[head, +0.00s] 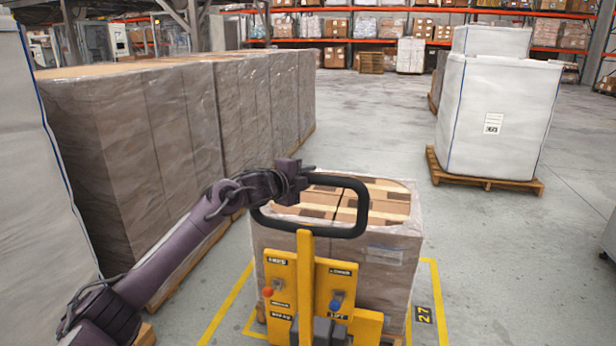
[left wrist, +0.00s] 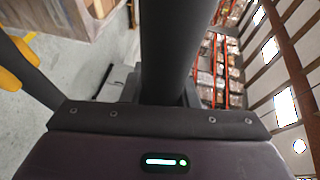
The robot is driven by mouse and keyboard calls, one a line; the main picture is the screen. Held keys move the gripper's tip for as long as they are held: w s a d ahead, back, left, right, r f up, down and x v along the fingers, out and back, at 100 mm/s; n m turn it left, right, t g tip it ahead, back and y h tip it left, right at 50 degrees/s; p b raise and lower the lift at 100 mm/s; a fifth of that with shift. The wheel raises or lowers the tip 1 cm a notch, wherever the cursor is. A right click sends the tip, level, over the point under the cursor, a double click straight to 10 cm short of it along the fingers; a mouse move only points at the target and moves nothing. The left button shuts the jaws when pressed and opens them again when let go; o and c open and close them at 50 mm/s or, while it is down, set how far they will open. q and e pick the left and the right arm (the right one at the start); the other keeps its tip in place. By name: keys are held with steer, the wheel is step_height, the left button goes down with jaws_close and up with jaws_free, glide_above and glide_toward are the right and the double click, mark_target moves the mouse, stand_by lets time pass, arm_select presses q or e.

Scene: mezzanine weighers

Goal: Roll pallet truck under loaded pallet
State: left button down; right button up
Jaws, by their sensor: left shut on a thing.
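The yellow pallet truck (head: 306,290) stands in front of me, with a black loop handle (head: 343,231) on top. My left gripper (head: 305,171) is shut on the upper left part of this handle. In the left wrist view the dark handle bar (left wrist: 178,50) runs up from between the fingers. The loaded pallet (head: 390,262), a stack of cartons in clear wrap, stands just beyond the truck. The truck hides its near lower side, so I cannot tell whether the forks are under it. My right gripper is not in view.
A long row of wrapped stacks (head: 180,130) lines the left side. A white bulk bag (head: 500,120) sits on a wooden pallet (head: 480,181) at the right. Yellow floor lines (head: 437,290) and a "27" mark surround the load. Concrete floor is clear between the rows.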

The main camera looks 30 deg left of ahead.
arm_select(q)
steer(key=c, duration=1.2)
jaws_free()
steer(key=shift+s, duration=0.1)
steer(key=shift+c, duration=0.2)
steer(key=shift+o, duration=0.6)
steer(key=shift+s, duration=0.25)
steer(key=b+v, duration=0.2)
steer(key=v, duration=0.5)
steer(key=shift+b, duration=0.3)
steer(key=shift+s+r, duration=0.1)
